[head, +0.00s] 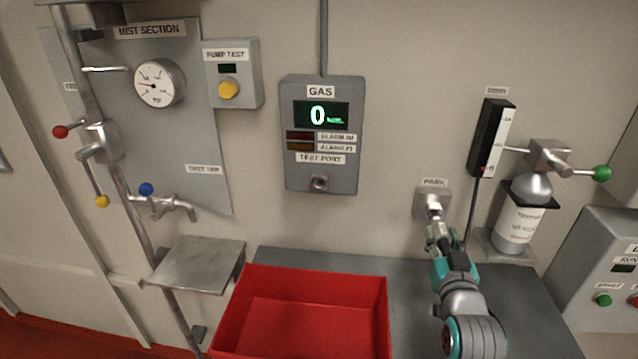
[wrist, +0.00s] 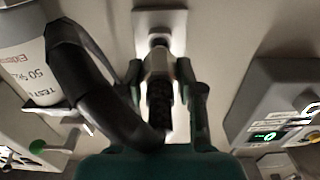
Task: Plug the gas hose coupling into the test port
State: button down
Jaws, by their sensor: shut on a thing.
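The hose coupling (wrist: 158,65) is a light metal piece with a dark grip, in the wrist view between my fingers. Its front end meets the park holder (head: 433,203) on the wall; I cannot tell whether it is fully seated. My gripper (head: 440,238) is shut on the coupling; it also shows in the wrist view (wrist: 160,95). The black hose (wrist: 95,85) loops beside the fingers and shows as a thin dark line (head: 472,212) in the head view. The test port (head: 320,183) is a round fitting low on the grey gas detector (head: 322,90), left of my gripper, and appears empty.
A gas bottle (head: 518,220) with a green-knobbed valve (head: 600,173) and a black flow meter (head: 490,138) stand right of my gripper. A red bin (head: 310,290) lies below the detector on a grey bench (head: 410,285). The wall between holder and port is clear.

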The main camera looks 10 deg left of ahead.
jog(key=shift+s, duration=2.45)
jog(key=shift+s, duration=0.1)
